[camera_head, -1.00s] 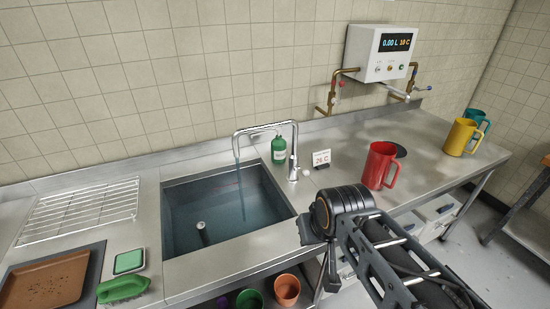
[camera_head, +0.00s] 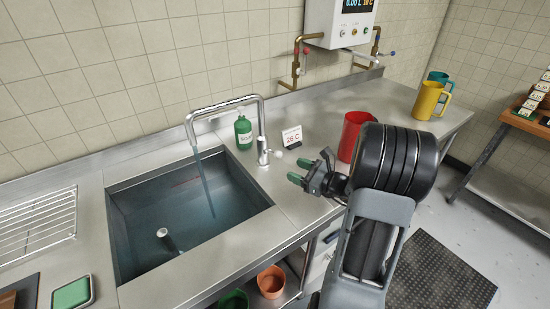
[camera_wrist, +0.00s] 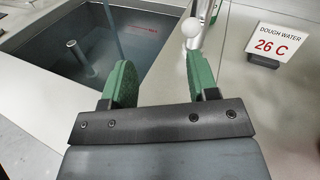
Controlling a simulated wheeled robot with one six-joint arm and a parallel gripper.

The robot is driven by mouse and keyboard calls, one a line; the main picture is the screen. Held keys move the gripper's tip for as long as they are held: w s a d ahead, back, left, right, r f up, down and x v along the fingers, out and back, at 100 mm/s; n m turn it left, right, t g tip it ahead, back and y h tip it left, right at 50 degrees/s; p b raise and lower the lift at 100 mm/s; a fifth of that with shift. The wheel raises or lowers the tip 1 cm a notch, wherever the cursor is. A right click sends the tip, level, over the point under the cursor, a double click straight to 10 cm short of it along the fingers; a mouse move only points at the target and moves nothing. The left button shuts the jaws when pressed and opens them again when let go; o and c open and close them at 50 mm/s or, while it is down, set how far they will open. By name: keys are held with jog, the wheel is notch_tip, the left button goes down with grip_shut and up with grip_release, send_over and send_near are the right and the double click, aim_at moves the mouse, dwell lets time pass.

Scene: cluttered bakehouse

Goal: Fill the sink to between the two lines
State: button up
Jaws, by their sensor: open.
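The sink (camera_head: 120,225) is a steel basin set in the counter, with bluish water (camera_head: 190,215) in it. A stream runs down from the spout of the chrome tap (camera_head: 225,104). A short upright pipe (camera_head: 166,238) stands in the basin. In the wrist view a small red mark (camera_wrist: 143,29) shows on the far sink wall; I cannot make out two separate lines. My gripper (camera_head: 301,167) is open and empty, right of the sink and near the tap's base. In the wrist view its green fingertips (camera_wrist: 158,85) point toward the tap's white ball knob (camera_wrist: 191,27).
A sign (camera_head: 291,135) reading 26 C stands behind my gripper. A red jug (camera_head: 352,135) is partly hidden by my arm. A wall-mounted meter box (camera_head: 342,22) hangs above, with pipes below it.

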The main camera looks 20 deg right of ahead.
aim_at(273, 153)
jog(key=w+a+p, duration=0.1)
jog(key=w, duration=0.3)
jog(key=w+m+t+h, duration=0.1)
jog(key=w, duration=0.3)
jog(key=w+a+f+m+p, duration=0.1)
jog(key=w, duration=0.3)
jog(key=shift+w+a+f+t+h+p, duration=0.1)
jog(key=shift+w+a+t+h+p, duration=0.2)
jog(key=shift+w+t+p, duration=0.1)
jog(key=shift+c, duration=0.5)
grip_shut()
